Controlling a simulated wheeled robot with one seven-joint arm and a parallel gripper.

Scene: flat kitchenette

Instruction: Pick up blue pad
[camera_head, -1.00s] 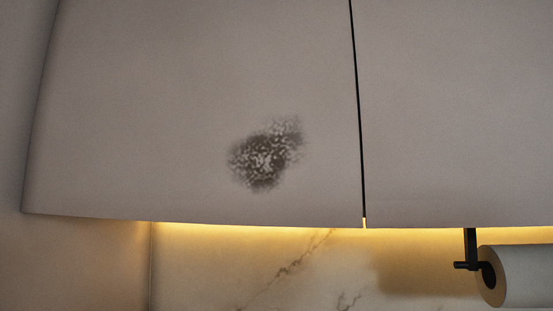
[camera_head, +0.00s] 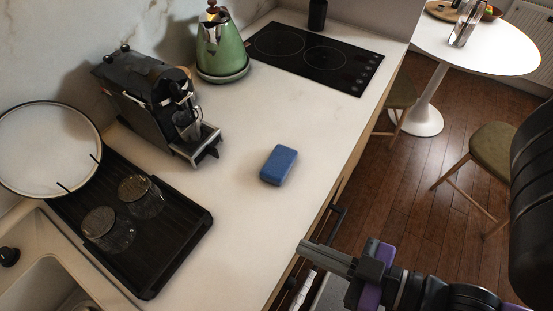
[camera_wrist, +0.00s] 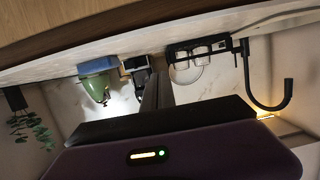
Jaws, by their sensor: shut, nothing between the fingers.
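The blue pad (camera_head: 279,165) lies flat on the white countertop (camera_head: 235,215), between the coffee machine and the counter's front edge. It also appears in the wrist view as a blue block (camera_wrist: 97,66) beside the green kettle. My gripper (camera_head: 306,249) is at the lower right in the head view, near the front edge of the counter and apart from the pad. Its fingers are shut and empty. In the wrist view the shut fingers (camera_wrist: 158,82) point toward the counter, with the pad to their left.
A coffee machine (camera_head: 152,100) and green kettle (camera_head: 221,48) stand behind the pad. A black tray (camera_head: 165,255) with two glasses is to the left, near the sink (camera_head: 38,262). A cooktop (camera_head: 315,52) lies beyond. The counter around the pad is clear.

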